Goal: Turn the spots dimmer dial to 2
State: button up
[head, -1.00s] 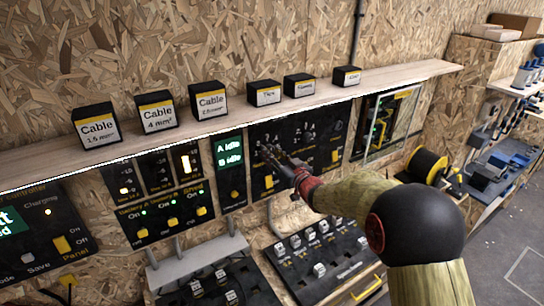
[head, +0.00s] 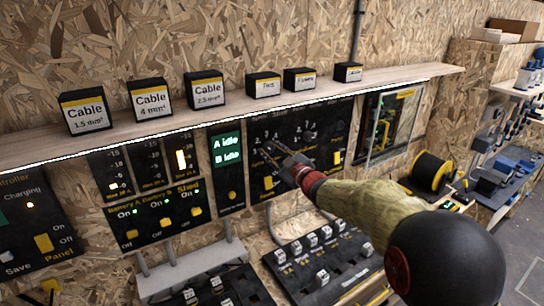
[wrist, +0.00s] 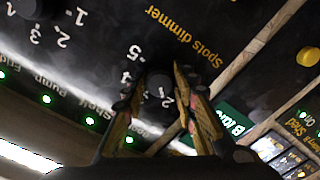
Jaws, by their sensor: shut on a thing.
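The spots dimmer dial (wrist: 158,86) is a dark round knob on a black panel, under the yellow "Spots dimmer" label (wrist: 184,36) in the wrist view. White numbers ring it; 5 and 4 show on its left and a 2 shows near the fingers. My gripper (wrist: 155,94) has one finger on each side of the dial and is shut on it. The fingers hide part of the dial and scale, so I cannot read its pointer. In the head view my gripper (head: 277,158) is at the black switch panel (head: 300,118), and the dial is too small to make out.
A wooden shelf (head: 225,112) with several labelled boxes runs above the panels. A panel with the green "A idle, B idle" display (head: 227,149) is left of my gripper. A lower sloped switch panel (head: 330,252) lies beneath my arm.

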jog(key=shift+n, duration=0.3)
jog(key=o, duration=1.1)
jog(key=shift+o, duration=0.3)
jog(key=v, duration=1.2)
